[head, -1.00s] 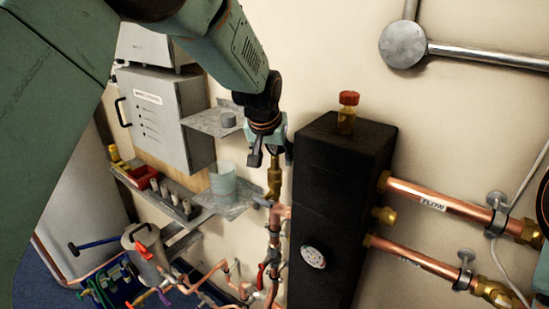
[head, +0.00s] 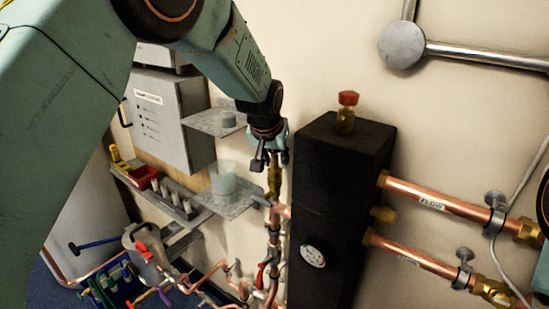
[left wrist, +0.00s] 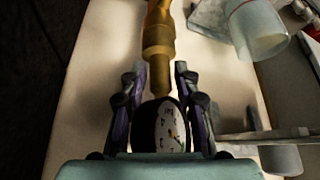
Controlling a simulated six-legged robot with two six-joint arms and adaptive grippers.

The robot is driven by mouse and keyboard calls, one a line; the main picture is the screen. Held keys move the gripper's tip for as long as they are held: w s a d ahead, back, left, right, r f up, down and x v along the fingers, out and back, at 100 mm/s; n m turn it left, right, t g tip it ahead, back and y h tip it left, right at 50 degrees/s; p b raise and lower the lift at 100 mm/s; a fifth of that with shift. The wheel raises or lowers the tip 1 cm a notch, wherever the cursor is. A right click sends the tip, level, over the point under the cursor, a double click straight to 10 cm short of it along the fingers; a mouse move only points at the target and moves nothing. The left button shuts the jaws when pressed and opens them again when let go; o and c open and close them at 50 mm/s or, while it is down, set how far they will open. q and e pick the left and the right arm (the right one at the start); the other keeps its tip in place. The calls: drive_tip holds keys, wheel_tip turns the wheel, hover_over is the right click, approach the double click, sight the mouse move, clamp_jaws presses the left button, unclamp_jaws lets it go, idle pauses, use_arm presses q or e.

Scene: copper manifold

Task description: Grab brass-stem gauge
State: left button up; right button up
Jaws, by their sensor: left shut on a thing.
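The brass-stem gauge shows in the left wrist view as a round white dial in a dark case (left wrist: 172,130), with its brass stem (left wrist: 158,50) running away from it. In the head view the brass stem (head: 273,178) stands upright just left of the black block, above copper pipework. My left gripper (head: 271,153) is at the top of that stem and hides the dial there. In the left wrist view its fingers (left wrist: 160,88) lie on both sides of the gauge, shut on it. My right gripper is not in view.
A shelf with a translucent cup (head: 223,181) is close on the left. Copper pipes (head: 430,200) run right.

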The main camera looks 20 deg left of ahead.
use_arm(q)
drive_tip(key=shift+f, duration=0.15)
clamp_jaws()
drive_tip(key=shift+s, duration=0.1)
drive_tip(key=shift+f, duration=0.1)
